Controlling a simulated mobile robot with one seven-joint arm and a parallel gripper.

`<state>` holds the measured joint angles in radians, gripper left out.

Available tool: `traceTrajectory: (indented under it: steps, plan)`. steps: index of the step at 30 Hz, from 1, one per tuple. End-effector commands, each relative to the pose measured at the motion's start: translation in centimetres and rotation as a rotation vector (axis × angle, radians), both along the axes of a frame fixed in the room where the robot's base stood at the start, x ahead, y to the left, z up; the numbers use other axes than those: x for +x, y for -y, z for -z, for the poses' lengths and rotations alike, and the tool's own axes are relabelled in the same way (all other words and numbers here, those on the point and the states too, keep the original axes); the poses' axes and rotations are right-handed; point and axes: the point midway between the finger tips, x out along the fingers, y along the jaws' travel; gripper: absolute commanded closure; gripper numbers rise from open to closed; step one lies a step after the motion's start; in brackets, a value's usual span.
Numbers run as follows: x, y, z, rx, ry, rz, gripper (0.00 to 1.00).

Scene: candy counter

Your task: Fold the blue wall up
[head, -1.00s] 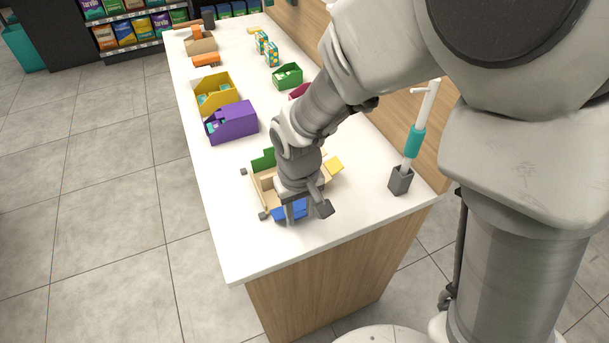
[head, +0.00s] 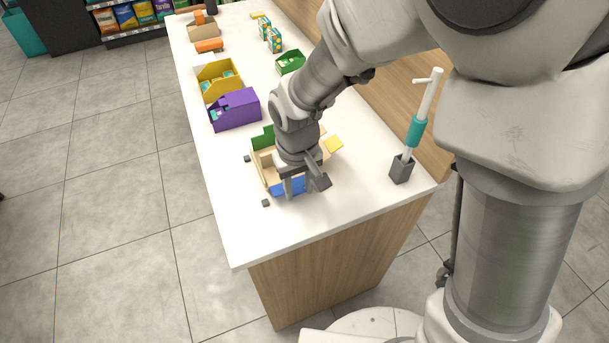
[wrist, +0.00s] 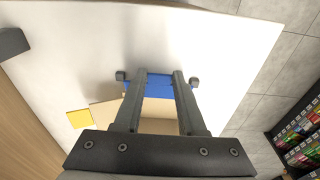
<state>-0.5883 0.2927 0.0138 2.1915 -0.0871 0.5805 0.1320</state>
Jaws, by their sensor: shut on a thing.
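The blue wall (head: 289,187) is the near flap of a part-folded tan carton (head: 262,172) on the white counter. The carton's green wall (head: 262,138) stands at its far side, and a yellow flap (head: 333,145) sticks out at its right. My gripper (head: 300,191) is down at the blue wall and shut on it. In the wrist view my fingers (wrist: 160,75) lie over the blue wall (wrist: 160,85), which shows between and beside them. My wrist hides much of the carton, and I cannot tell the wall's exact tilt.
Small grey blocks (head: 265,203) sit near the carton's left corners. A purple box (head: 235,109) and a yellow box (head: 218,80) stand beyond it. A grey holder with a white and teal stick (head: 402,168) stands at right. The near counter corner is clear.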

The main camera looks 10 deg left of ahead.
Motion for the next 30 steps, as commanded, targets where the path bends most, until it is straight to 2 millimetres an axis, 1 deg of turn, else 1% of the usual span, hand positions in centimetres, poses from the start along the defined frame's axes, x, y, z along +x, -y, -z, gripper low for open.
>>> traceTrajectory:
  steps: [3,4,6,7,17,20,30]
  plan:
    - [0.0,0.0,0.0,0.001,0.001,0.000,0.78]
    - [0.0,0.0,0.0,0.001,0.001,0.000,0.57]
    - [0.0,0.0,0.0,0.001,0.001,0.000,0.44]
    - [0.0,0.0,0.0,0.001,0.001,0.000,0.40]
    - [0.0,0.0,-0.1,0.000,0.000,0.000,0.40]
    - [0.0,0.0,-0.6,0.001,0.001,0.000,0.40]
    - [-0.3,0.0,-3.4,0.001,0.001,0.000,0.40]
